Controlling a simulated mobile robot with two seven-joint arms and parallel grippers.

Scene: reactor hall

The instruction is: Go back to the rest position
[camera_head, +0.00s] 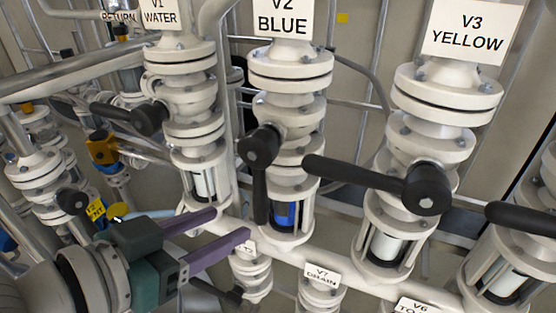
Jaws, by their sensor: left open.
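My left gripper (233,225) comes in from the lower left, with two purple fingers spread apart and nothing between them. Its fingertips are in front of the pipework, below the V1 water valve (188,100) and left of the V2 blue valve (288,75). No contact with a valve can be made out. The V2 handle (260,185) points down, and its sight glass (285,214) is blue. The V1 handle (122,113) and the V3 yellow valve's handle (360,177) lie about level, pointing left. My right gripper is not in view.
The V7 drain valve (321,290) and a partly cut-off V6 label (415,305) are at the bottom. Another black handle (522,217) sticks in at the right edge. Pipes and a yellow-tagged valve (97,209) crowd the left. A grey wall stands behind.

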